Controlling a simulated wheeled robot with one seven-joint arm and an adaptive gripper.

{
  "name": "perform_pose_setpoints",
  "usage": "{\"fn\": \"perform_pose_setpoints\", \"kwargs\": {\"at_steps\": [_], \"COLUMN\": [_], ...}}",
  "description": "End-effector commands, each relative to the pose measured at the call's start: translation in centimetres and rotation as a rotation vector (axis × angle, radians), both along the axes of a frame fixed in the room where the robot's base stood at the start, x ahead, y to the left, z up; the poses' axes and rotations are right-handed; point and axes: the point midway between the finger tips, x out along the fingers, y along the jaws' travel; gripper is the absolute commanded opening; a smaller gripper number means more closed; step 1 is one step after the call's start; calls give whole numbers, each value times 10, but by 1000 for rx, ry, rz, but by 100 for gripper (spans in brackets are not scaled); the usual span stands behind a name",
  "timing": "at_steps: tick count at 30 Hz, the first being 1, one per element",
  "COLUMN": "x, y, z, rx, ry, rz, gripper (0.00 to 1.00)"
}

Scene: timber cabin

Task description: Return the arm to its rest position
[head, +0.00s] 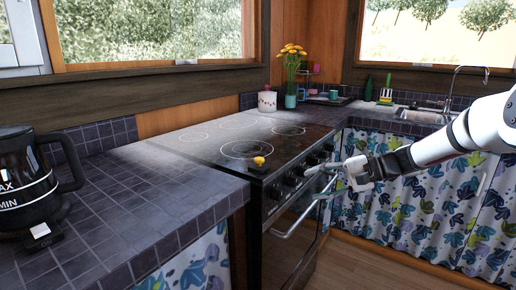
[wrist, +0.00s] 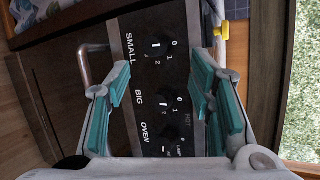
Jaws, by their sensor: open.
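My arm reaches in from the right in the head view, and my gripper (head: 345,176) is in front of the stove's knob panel (head: 300,172). In the wrist view, my gripper (wrist: 160,88) has its teal-padded fingers spread wide apart with nothing held between them. The knob panel shows between the fingers, with black knobs (wrist: 157,45) labelled SMALL, BIG and OVEN. In the head view the gripper overlaps the oven door handle (head: 300,215); whether it touches the stove I cannot tell.
The stove top (head: 240,140) carries a small yellow object (head: 259,161) at its front edge. A black kettle (head: 32,180) stands on the left tiled counter (head: 130,215). A sink (head: 420,117) is at the back right. Wooden floor (head: 370,265) is clear before the curtained cabinets.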

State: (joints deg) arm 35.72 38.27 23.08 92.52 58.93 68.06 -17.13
Motion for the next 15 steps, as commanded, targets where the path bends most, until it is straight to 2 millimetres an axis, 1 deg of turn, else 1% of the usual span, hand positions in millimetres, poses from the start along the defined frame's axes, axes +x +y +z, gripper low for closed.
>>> {"fn": "perform_pose_setpoints", "kwargs": {"at_steps": [1, 2, 3, 5, 6, 8, 9, 10, 11, 12, 14, 15], "x": [-19, -30, -45, -68, -84, -108, -124, -136, -148, -165, -189, -205], "y": [14, 20, 28, 38, 44, 50, 54, 56, 57, 59, 60, 60], "z": [9, 12, 17, 23, 27, 32, 35, 38, 40, 43, 47, 50], "rx": [-60, -92, -137, -203, -247, -314, -358, -389, -421, -463, -526, -566], "ry": [2, 8, 15, 22, 27, 33, 36, 39, 42, 45, 48, 49], "rz": [45, 70, 102, 146, 174, 211, 235, 251, 267, 288, 316, 332], "gripper": [49, 49, 49, 49, 49, 49, 49, 49, 49, 49, 49, 49]}}
